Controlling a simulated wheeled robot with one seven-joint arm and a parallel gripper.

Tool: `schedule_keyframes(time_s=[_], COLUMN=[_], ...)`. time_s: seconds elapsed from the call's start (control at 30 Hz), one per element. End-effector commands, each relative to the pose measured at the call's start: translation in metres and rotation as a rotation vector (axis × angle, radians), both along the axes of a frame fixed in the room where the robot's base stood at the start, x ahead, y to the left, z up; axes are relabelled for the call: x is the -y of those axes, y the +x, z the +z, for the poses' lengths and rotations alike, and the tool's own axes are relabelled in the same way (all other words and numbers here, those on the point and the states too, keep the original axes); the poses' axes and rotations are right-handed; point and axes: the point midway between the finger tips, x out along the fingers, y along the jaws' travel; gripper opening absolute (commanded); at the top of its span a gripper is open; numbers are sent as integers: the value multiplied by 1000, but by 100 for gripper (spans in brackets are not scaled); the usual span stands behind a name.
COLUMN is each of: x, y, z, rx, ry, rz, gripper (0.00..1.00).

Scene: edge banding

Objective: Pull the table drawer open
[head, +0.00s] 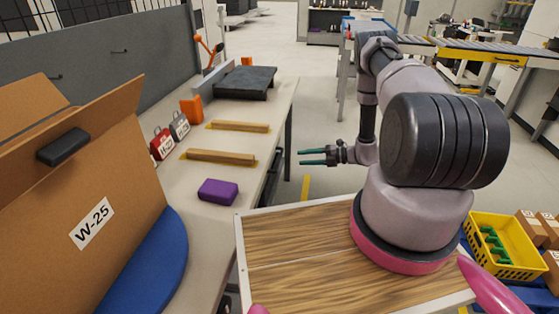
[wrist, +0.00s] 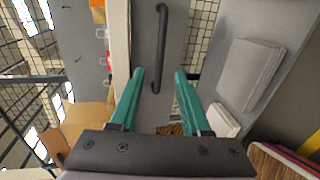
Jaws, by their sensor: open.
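The table (head: 225,122) runs along the left of the head view. Its dark drawer front (head: 271,170) shows below the tabletop edge, seen at a steep angle. In the wrist view the grey drawer front (wrist: 176,50) carries a long dark bar handle (wrist: 161,45). My gripper (head: 300,157) is beside the table with its teal fingers pointing at the drawer side, apart from it. In the wrist view my gripper (wrist: 159,73) is open and empty, its fingertips either side of the handle's near end in the picture. I cannot tell the exact distance to the handle.
On the table are a purple block (head: 218,191), two wooden strips (head: 222,157), red and grey tags, an orange block and a dark slab (head: 240,82). A cardboard box (head: 90,190) stands at left. A yellow crate (head: 502,246) is at right. Floor beyond my gripper is clear.

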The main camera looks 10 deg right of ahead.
Motion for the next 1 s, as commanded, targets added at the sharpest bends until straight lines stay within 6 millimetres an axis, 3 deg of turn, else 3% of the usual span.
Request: schedule_keyframes(time_s=[0.6, 1.0], x=[-87, -96], y=[36, 40], z=[-20, -22], rx=[0, 0], ry=[0, 1], rz=[2, 0], gripper=[47, 47])
